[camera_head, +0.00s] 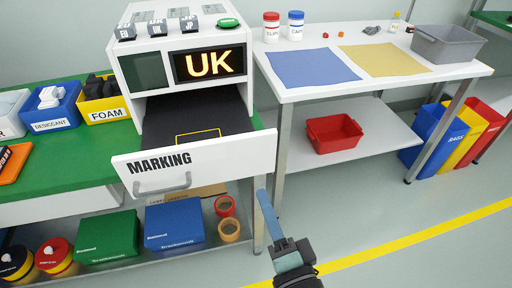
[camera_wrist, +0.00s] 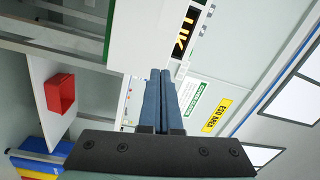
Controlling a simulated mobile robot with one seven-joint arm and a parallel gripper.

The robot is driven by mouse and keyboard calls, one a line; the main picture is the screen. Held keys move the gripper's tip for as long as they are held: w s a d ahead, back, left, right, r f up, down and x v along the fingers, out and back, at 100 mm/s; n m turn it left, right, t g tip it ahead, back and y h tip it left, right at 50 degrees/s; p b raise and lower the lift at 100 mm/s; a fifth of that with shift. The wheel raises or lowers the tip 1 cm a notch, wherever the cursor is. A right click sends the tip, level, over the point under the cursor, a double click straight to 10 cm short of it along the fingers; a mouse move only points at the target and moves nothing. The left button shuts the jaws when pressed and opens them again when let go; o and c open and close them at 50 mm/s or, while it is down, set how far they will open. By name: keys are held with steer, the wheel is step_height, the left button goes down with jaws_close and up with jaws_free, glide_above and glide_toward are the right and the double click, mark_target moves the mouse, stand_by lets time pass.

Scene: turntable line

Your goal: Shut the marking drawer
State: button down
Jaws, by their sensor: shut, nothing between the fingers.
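The marking drawer (camera_head: 210,158) is pulled out of the white marking machine (camera_head: 187,57). Its white front carries the word MARKING and a grey handle (camera_head: 162,186). The drawer's dark inside shows a yellow outlined rectangle, with nothing lying in it that I can see. My gripper (camera_head: 262,196) is shut and empty, just right of and below the drawer front's right end. I cannot tell whether it touches the drawer. In the wrist view the blue fingers (camera_wrist: 160,100) are together, with the machine's lit UK display (camera_wrist: 184,30) beyond them.
A white table (camera_head: 375,60) with a blue mat and a yellow mat stands to the right. A red bin (camera_head: 334,134) sits on its lower shelf. Green and blue boxes (camera_head: 174,222) and tape rolls lie on the shelf below the drawer. The floor at front right is clear.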

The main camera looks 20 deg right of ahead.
step_height(320, 180, down, 2)
steer(key=s+d+f+m+h, duration=0.1)
steer(key=s+m, duration=0.2)
steer(key=p, duration=0.3)
glide_toward(253, 158)
steer(key=shift+g, duration=0.3)
steer(key=w, duration=0.7)
steer(key=shift+r, duration=0.2)
steer(key=shift+s, duration=0.1)
